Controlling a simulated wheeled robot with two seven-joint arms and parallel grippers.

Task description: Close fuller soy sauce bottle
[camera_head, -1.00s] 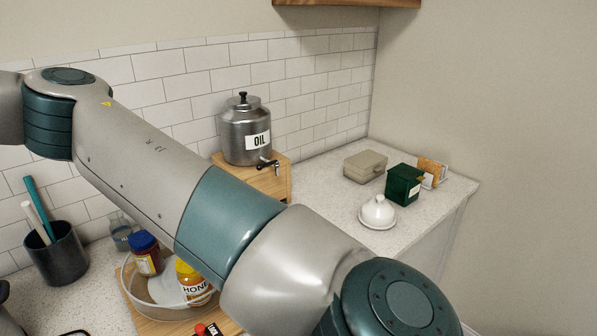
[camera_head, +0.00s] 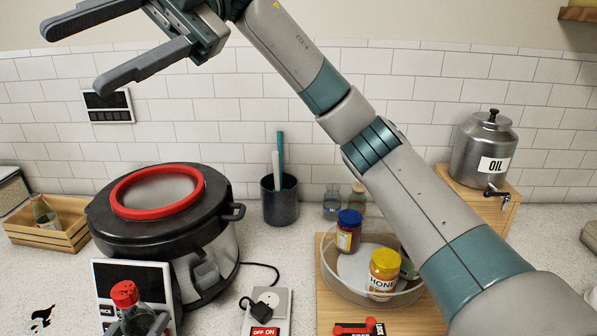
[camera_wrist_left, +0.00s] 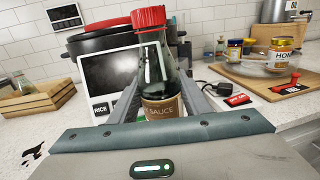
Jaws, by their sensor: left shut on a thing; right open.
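The soy sauce bottle (camera_head: 136,318) has a red cap (camera_head: 125,293) on its top and stands upright at the bottom left of the head view. The left wrist view shows its brown label (camera_wrist_left: 160,108), reading "SAUCE", and dark contents behind the glass. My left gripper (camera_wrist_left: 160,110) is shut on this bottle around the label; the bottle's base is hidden. My right gripper (camera_head: 72,60) is open and empty, high at the upper left, well above and apart from the bottle. A second small bottle (camera_head: 43,214) stands in the wooden crate at the left; I cannot tell its contents.
A rice cooker (camera_head: 215,255) with a red-ringed lid stands behind the held bottle. The wooden crate (camera_head: 75,240) is to its left, near a dark spill (camera_head: 40,318). A switch (camera_head: 265,318), cutting board (camera_head: 330,312) and jar tray (camera_head: 335,280) are to the right.

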